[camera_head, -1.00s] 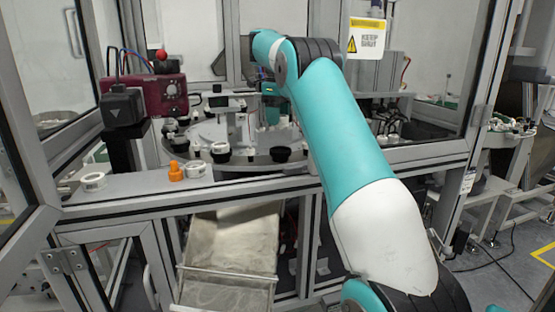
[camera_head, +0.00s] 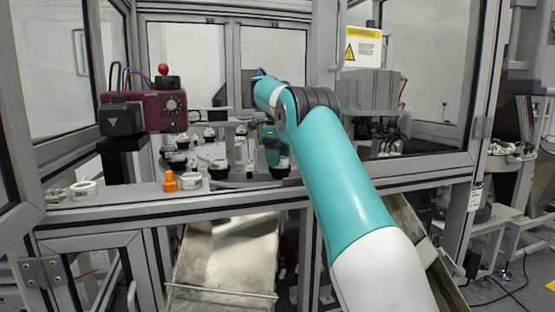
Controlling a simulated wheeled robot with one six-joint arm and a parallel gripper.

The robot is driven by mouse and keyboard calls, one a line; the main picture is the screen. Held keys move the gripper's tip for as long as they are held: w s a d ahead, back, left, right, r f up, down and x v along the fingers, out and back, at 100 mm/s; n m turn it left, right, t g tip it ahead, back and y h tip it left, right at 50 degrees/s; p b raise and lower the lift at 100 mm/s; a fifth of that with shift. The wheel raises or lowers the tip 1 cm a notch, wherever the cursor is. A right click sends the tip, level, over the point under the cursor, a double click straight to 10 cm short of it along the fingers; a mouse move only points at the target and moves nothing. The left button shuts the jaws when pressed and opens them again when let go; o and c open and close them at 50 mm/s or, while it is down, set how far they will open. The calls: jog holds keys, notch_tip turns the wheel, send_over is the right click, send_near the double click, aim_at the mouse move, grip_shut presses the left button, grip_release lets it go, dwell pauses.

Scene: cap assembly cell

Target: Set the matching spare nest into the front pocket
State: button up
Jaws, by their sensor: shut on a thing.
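My gripper (camera_head: 270,152) is small and mostly hidden at the end of my teal arm, over the front of the round table (camera_head: 240,182). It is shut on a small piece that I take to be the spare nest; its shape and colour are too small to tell. Directly below is a black nest holder (camera_head: 279,171) at the table's front edge, with something pale at its top. I cannot tell if the held piece touches it. Another black holder with a pale top (camera_head: 218,168) stands to the left.
A dark red box with a red knob (camera_head: 155,108) stands at left. Cell posts frame the opening; a metal chute (camera_head: 225,255) lies below.

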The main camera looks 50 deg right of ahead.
jog(key=shift+f, duration=0.25)
jog(key=o, duration=0.9)
jog(key=shift+r, duration=0.1)
notch_tip(320, 180, up, 13)
jog(key=p, duration=1.2)
jog(key=shift+f+p, duration=0.2)
jog(key=shift+p, duration=0.15)
